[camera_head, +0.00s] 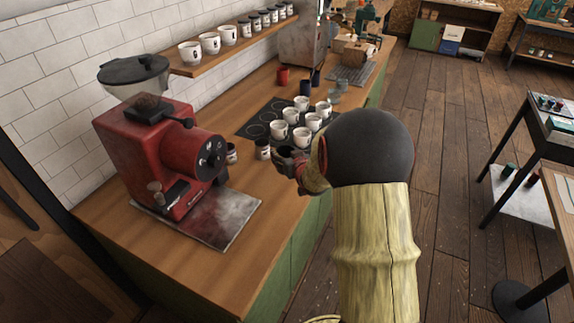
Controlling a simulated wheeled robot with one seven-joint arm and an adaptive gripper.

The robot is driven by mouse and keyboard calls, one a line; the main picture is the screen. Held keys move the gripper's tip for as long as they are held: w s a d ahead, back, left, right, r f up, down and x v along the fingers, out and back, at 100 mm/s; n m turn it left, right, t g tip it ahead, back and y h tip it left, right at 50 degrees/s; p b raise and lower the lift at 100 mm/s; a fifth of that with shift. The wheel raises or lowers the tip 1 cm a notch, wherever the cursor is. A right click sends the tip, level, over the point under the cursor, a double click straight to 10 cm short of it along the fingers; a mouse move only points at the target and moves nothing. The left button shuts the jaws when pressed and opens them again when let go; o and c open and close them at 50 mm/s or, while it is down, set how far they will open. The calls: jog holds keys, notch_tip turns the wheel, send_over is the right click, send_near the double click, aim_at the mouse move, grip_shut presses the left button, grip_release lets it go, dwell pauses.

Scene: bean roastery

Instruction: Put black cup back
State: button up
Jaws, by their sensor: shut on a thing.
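My gripper (291,163) is at the counter's front edge, mostly hidden behind my arm. It is shut on a dark thing that looks like the black cup (287,152); little of the cup shows. Two small dark cups with pale labels stand on the counter just left of my gripper, one nearer (263,149) and one beside the grinder (232,154). A row of dark labelled cups (265,19) stands on the wall shelf (222,56), to the right of several larger white cups (210,43).
A red grinder (160,150) stands on the wooden counter (120,240) at left, with a grey mat (225,222) before it. Several white cups (278,131) stand on a black mat (257,117) just beyond my gripper. Bare counter shows at the front.

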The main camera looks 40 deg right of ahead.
jog(key=shift+w+d+f, duration=0.25)
jog(key=shift+d+f, duration=0.3)
jog(key=shift+f, duration=0.2)
jog(key=shift+w+d+f+b, duration=0.1)
jog(key=shift+d+f+b, duration=0.1)
jog(key=shift+f+b, duration=1.15)
jog(key=shift+f+p, duration=0.4)
jog(key=shift+p, duration=0.05)
jog(key=shift+f, duration=0.15)
jog(key=o, duration=1.3)
jog(key=shift+o, duration=0.2)
